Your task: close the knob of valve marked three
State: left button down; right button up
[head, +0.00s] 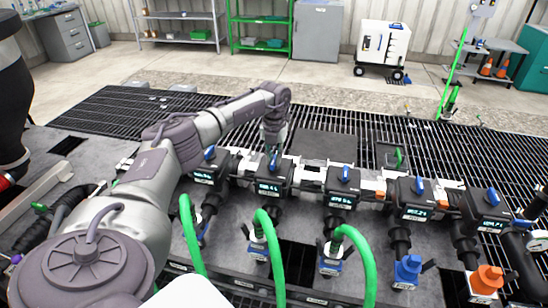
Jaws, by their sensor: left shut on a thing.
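A row of several black valve boxes with small lit displays runs across the manifold bench. Each has a blue knob on top. My left gripper (273,148) reaches down from above onto the second box from the left (272,186). It is shut on that box's blue knob (274,164), which is partly hidden by the fingers. The third box from the left (341,190) has its blue knob (345,174) in plain view, with nothing touching it. The number marks are too small to read, so I cannot tell which valve is marked three. My right gripper is out of view.
Green hoses (268,240) arch up in front of the valves. Blue couplings (408,270) and an orange one (486,280) stand along the front. A round gauge (537,242) is at the right end. Dark grating (130,108) lies behind the row, with open floor beyond.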

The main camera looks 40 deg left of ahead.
aim_at(274, 159)
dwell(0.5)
pick_arm(q)
jog(key=c, duration=1.1)
grip_release()
jog(key=shift+c, duration=0.2)
jog(key=shift+r, duration=0.15)
notch_tip(274, 159, up, 12)
